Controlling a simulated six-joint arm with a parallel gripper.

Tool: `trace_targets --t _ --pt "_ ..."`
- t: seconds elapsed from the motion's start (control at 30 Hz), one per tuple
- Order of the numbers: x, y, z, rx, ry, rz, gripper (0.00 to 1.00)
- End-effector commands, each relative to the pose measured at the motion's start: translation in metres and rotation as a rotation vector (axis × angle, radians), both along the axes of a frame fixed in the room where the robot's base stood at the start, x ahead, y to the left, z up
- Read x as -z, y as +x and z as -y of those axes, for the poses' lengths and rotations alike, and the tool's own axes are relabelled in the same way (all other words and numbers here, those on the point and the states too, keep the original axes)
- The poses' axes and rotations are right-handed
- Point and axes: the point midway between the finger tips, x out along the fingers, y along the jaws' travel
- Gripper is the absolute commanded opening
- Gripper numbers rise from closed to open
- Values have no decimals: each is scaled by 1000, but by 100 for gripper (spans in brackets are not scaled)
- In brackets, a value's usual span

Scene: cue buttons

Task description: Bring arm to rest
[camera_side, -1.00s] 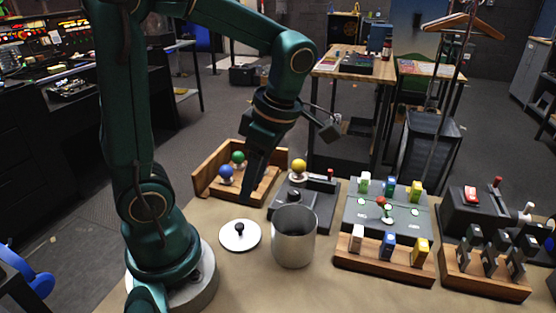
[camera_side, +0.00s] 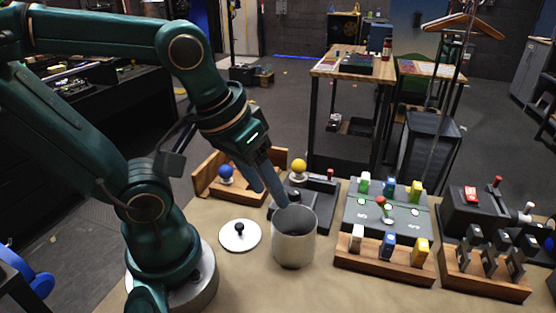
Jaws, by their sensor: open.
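My gripper (camera_side: 270,197) is at the centre-left of the side view. Its long fingers are open and point down and right, with nothing seen between them. The fingertips show just above and behind the rim of a grey metal canister (camera_side: 293,247). I cannot tell whether they touch anything. The arm reaches over from the left, its upper part swung back to the left.
A round white lid (camera_side: 240,237) with a black knob lies left of the canister. Behind are a wooden tray (camera_side: 205,175) with a blue ball (camera_side: 226,173) and a dark box with a yellow ball (camera_side: 298,166). Button panels (camera_side: 408,218) and a lever box (camera_side: 470,208) stand right.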

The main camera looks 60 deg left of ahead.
Motion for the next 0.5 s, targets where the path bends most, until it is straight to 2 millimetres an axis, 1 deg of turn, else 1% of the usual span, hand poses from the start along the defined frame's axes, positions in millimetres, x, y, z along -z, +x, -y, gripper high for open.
trace_targets --t 0.03,0.1,0.2,0.3,0.5 --pt "-1 -1 2 87 28 28 53" --pt "-1 -1 5 185 64 56 53" --pt "-2 -1 7 270 97 82 53" --pt "-2 -1 8 303 111 89 53" --pt "-2 -1 8 305 112 88 53"
